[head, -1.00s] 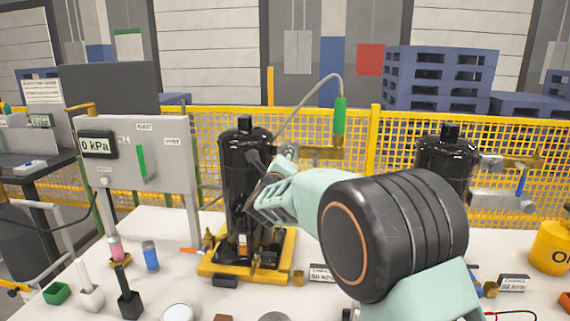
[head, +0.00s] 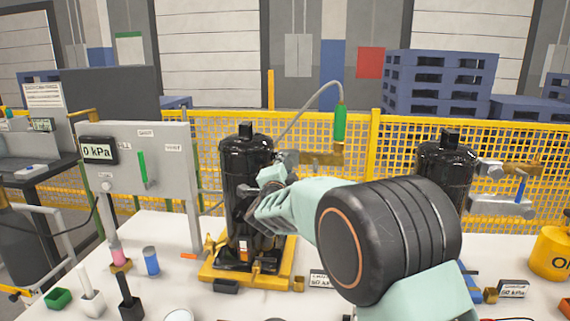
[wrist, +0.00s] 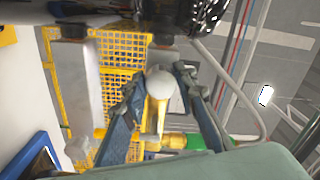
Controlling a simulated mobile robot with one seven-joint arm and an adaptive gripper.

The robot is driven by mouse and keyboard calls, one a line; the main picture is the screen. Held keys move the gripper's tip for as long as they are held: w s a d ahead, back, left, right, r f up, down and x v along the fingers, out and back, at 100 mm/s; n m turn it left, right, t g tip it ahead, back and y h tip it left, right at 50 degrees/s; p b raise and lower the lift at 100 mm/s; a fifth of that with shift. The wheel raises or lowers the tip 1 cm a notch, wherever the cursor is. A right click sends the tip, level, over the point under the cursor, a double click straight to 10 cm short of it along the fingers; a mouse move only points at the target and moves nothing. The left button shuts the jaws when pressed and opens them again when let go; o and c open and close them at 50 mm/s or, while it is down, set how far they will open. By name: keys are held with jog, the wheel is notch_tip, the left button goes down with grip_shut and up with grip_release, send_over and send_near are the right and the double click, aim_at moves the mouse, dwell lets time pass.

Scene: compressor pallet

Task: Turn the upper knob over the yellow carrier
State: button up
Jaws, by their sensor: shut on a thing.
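A black compressor (head: 246,165) stands upright on the yellow carrier (head: 215,276). My gripper (wrist: 158,88) is at the compressor's right side in the head view, partly hidden by my own wrist. In the wrist view, its two dark fingers are shut on a pale round knob (wrist: 159,82), one on each side. A yellow piece shows just below the knob there. The knob is hidden behind my gripper in the head view.
A grey hose (head: 310,98) with a green fitting (head: 340,122) rises right of the compressor. A grey gauge panel (head: 160,170) reading 0 kPa stands left. A second black compressor (head: 445,165) is at right. Small items crowd the table front. Yellow mesh fence (head: 400,135) runs behind.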

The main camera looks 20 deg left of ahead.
jog(key=n+p, duration=0.2)
jog(key=n, duration=0.3)
jog(key=shift+n, duration=0.3)
jog(key=n+p, duration=0.2)
jog(key=n, duration=0.2)
jog(key=shift+d+f+n, duration=0.1)
jog(key=shift+n, duration=0.6)
jog(key=o, duration=1.2)
jog(key=shift+c, duration=0.2)
jog(key=v, duration=1.2)
